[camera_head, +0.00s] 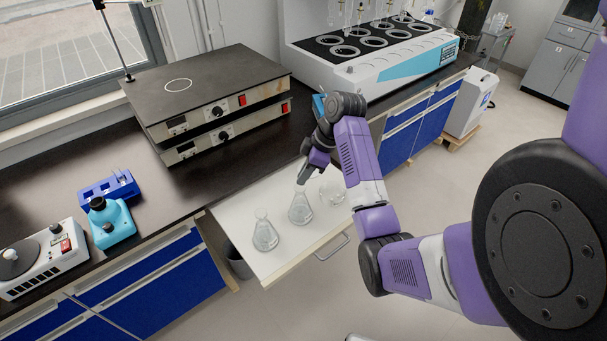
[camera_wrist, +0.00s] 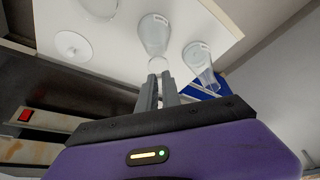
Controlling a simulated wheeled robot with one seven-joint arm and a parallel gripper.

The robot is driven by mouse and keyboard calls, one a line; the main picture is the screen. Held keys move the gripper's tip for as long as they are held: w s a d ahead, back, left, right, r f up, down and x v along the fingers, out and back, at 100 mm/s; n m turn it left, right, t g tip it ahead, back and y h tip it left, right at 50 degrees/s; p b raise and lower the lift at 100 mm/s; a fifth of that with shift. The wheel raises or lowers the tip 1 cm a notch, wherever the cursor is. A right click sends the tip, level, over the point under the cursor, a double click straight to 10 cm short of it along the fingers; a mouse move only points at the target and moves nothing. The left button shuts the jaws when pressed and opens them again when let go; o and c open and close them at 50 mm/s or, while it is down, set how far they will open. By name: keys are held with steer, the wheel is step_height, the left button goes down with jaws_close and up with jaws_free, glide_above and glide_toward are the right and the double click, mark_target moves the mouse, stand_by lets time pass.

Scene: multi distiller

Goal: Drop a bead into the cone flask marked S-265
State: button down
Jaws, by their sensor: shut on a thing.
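Three pieces of clear glassware stand on the white pull-out shelf (camera_head: 243,217): a left cone flask (camera_head: 264,234), a middle cone flask (camera_head: 300,210) and a rounder right vessel (camera_head: 333,192). My gripper (camera_head: 302,181) points down just over the middle flask's mouth. In the wrist view the fingers (camera_wrist: 158,90) are shut on a small pale thing at their tips, seemingly the bead, hard to tell from the flask neck behind it. The middle flask (camera_wrist: 153,33) lies straight beyond the tips; the left flask (camera_wrist: 197,58) is to its right. Both bear labels too small to read.
Stacked hot plates (camera_head: 205,100) stand on the dark bench behind.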

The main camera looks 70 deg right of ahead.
stand_by(0.4)
steer(key=c, duration=1.5)
jaws_free()
steer(key=shift+o, duration=0.2)
steer(key=shift+r, duration=0.1)
steer(key=shift+s+d+r, duration=0.1)
steer(key=shift+s+r, duration=0.05)
steer(key=shift+r, duration=0.2)
steer(key=p+v, duration=0.3)
steer(key=v, duration=0.3)
steer(key=shift+s+r, duration=0.2)
steer(key=shift+r, duration=0.2)
